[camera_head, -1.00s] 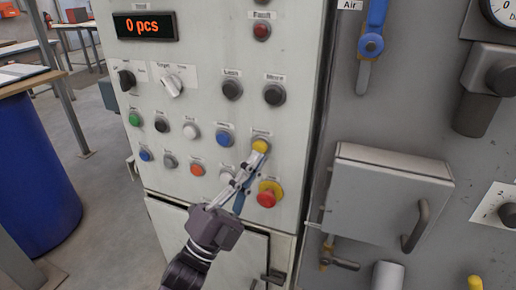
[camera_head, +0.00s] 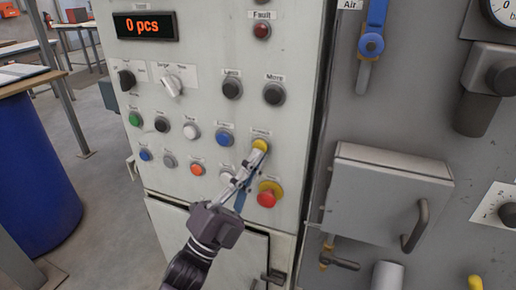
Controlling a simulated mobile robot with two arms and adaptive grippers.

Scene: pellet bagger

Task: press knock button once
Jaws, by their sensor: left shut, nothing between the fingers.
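The control panel (camera_head: 210,60) carries several coloured buttons with small labels too blurred to read. My left gripper (camera_head: 256,156) is shut and empty. Its fingertips are at the yellow button (camera_head: 260,145) in the right part of the upper button row and cover its lower edge; I cannot tell whether they touch or press it. The label marking the knock button cannot be made out. A blue button (camera_head: 225,138) is just left of the fingertips. My right gripper is not in view.
A red emergency-stop button (camera_head: 266,198) on a yellow base sits just below right of my fingers. A display (camera_head: 146,26) reads "0 pcs". A grey box with a handle (camera_head: 387,200) juts out to the right. A blue drum (camera_head: 36,172) stands at the left.

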